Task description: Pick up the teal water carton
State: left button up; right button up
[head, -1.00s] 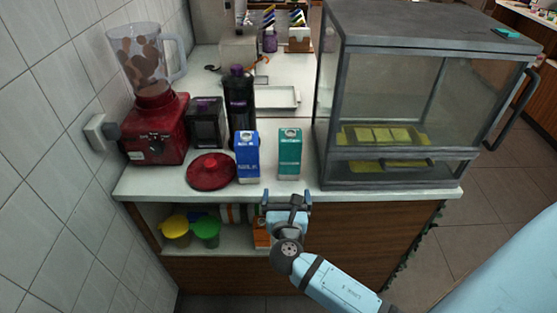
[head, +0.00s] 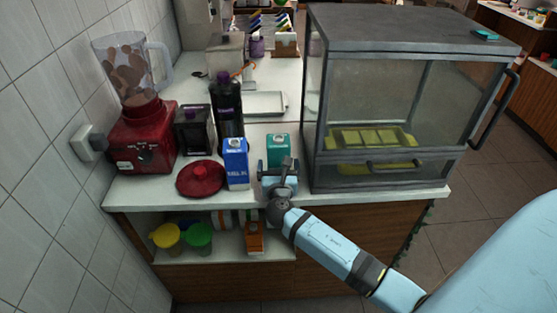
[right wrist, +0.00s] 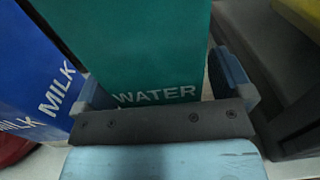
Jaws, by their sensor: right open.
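The teal water carton (head: 279,146) stands upright on the white counter, near its front edge. In the right wrist view the carton (right wrist: 150,45) fills the middle, with the word WATER on its lower face. My right gripper (head: 278,165) is open at the carton's front. In the right wrist view my right gripper's fingers (right wrist: 165,85) lie one on each side of the carton, with a gap at the right finger. Whether the left finger touches cannot be told. The carton's lower front is hidden by the gripper in the head view. My left gripper is not in view.
A blue milk carton (head: 235,165) stands close on the left, near the left finger. A glass display case (head: 400,110) stands close on the right.

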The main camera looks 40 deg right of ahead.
jog(key=shift+w+d, duration=0.25)
jog(key=shift+w, duration=0.15)
jog(key=c, duration=1.2)
jog(key=shift+r, duration=0.1)
